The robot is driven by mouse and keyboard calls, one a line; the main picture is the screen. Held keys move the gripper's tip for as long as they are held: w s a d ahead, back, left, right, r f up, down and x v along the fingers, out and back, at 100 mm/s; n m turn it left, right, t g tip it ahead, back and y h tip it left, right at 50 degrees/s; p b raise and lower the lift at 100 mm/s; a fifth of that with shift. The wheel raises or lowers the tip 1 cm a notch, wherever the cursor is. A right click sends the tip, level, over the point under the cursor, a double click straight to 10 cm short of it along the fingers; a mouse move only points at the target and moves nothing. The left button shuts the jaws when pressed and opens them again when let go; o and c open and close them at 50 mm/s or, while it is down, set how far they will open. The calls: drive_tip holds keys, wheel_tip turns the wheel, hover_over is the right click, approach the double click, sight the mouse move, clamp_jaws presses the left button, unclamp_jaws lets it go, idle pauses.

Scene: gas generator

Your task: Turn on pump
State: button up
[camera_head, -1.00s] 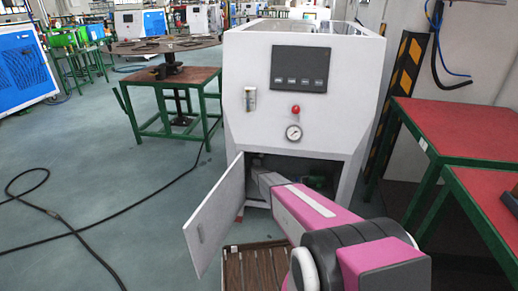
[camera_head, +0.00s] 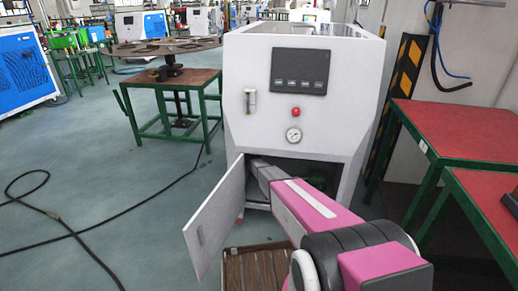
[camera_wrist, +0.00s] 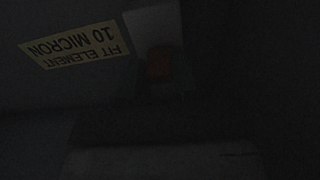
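The white generator cabinet (camera_head: 260,125) stands in the middle of the head view, with its lower door (camera_head: 215,222) swung open to the left. My arm reaches through the lower opening, and my gripper is hidden inside. The wrist view is very dark. It shows a pale plate (camera_wrist: 152,25) with a dim red part (camera_wrist: 159,62) on it, possibly a switch. I cannot tell whether the red part is on or off. No gripper fingers can be made out there.
A yellow label (camera_wrist: 75,46) reading "FIT ELEMENT 10 MICRON" appears upside down beside the plate. Red-topped tables (camera_head: 450,130) stand close on the right. A black cable (camera_head: 110,212) lies on the floor.

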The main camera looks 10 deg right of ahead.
drive_tip(key=o, duration=0.3)
drive_tip(key=shift+s, duration=0.15)
drive_tip(key=v, duration=0.7)
